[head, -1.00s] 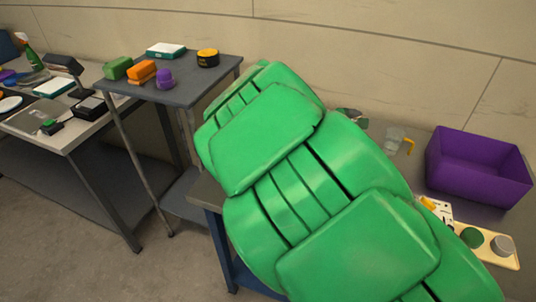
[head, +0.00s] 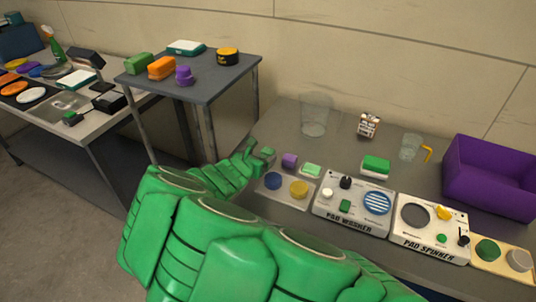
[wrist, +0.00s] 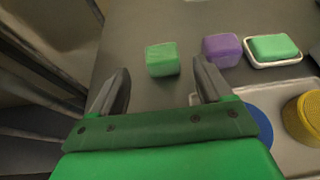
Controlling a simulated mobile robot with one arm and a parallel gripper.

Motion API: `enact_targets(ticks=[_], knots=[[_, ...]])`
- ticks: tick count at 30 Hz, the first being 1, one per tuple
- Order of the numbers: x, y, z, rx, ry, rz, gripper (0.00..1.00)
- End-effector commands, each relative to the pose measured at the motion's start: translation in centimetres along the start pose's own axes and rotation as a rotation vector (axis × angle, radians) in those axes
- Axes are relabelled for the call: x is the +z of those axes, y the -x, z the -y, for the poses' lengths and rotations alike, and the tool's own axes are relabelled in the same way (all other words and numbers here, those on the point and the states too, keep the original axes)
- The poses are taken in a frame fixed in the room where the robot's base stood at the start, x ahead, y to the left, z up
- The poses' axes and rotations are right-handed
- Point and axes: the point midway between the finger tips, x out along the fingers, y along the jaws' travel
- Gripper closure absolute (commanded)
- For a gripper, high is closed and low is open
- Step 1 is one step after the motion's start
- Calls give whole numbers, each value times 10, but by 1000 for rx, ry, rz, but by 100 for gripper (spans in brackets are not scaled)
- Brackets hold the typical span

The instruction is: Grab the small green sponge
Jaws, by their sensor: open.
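A small green block (wrist: 162,59), seemingly the small green sponge, lies on the grey bench in the wrist view. It sits just beyond and between the fingertips of my gripper (wrist: 160,76), which is open and empty, with a visible gap to each finger. In the head view my green arm reaches across the front of the bench, and its end hides much of the spot around the block. A purple block (wrist: 222,50) is just right of it and also shows in the head view (head: 289,160). A light green block (wrist: 274,47) lies in a white dish farther right.
A tray with a blue disc (head: 273,181) and a yellow disc (head: 299,189) is close right of my gripper. The pad washer (head: 353,205), pad spinner (head: 431,226), a clear cup (head: 315,115) and a purple bin (head: 490,178) stand farther right. A side table (head: 190,88) is left.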

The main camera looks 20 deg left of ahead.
Motion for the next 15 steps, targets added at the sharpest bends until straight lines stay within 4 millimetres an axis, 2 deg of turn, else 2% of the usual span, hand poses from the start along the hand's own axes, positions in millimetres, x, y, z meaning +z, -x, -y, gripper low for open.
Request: enact_targets(ticks=[8, 15], knots=[[1, -17, 2, -2, -2, -1, 21], [3, -46, 3, -2, -3, -4, 21]])
